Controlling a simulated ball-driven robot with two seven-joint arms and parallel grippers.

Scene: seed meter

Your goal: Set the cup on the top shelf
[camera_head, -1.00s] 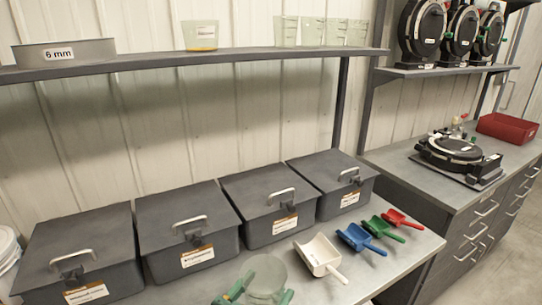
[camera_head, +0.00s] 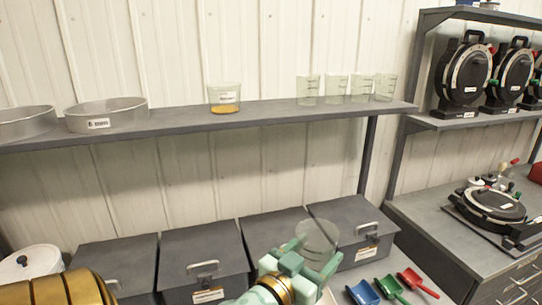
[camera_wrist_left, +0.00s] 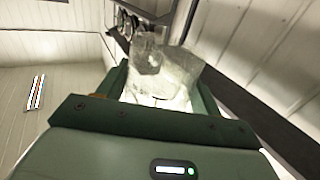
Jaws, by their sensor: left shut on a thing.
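My left gripper (camera_head: 308,262) is shut on a clear cup (camera_head: 318,236) in front of the dark lidded bins, below the shelf. The cup looks empty and also shows between the green fingers in the left wrist view (camera_wrist_left: 160,75). The top shelf (camera_head: 200,122) is a long dark board along the white wall. It carries a cup with amber contents and a label (camera_head: 224,98) near its middle, and a row of several clear cups (camera_head: 335,88) at its right. My right gripper is not in view.
Two round metal sieves, one in the middle left (camera_head: 106,114), stand on the shelf. Bare shelf lies between the sieves, the amber cup and the clear cups. Dark bins (camera_head: 202,262) and coloured scoops (camera_head: 362,292) are below. Black round devices (camera_head: 466,75) stand on the right rack.

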